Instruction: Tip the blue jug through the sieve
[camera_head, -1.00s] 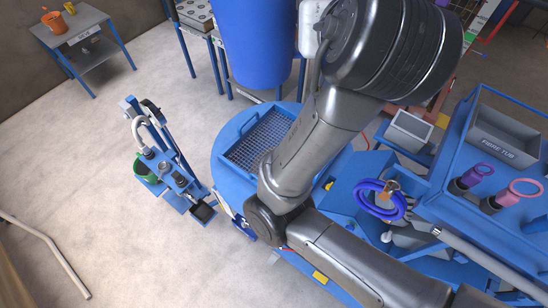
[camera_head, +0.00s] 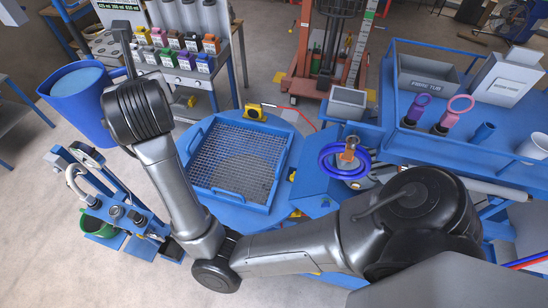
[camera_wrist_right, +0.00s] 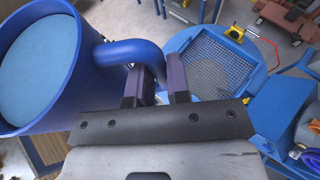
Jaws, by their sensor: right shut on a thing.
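The blue jug (camera_head: 78,108) is in the air at the left of the head view, to the left of the sieve. It looks close to upright and holds a light-blue liquid near its rim (camera_wrist_right: 38,50). The sieve (camera_head: 238,158), a grey mesh in a blue square frame, lies on a round blue top, and shows in the wrist view (camera_wrist_right: 208,66) right of the gripper. My left gripper is out of view.
A blue stand with hoses (camera_head: 118,212) is on the floor left of the sieve. A blue hose coil (camera_head: 345,160) and a bench with a fibre tub (camera_head: 428,78) are right. A yellow tape measure (camera_head: 255,111) lies behind the sieve.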

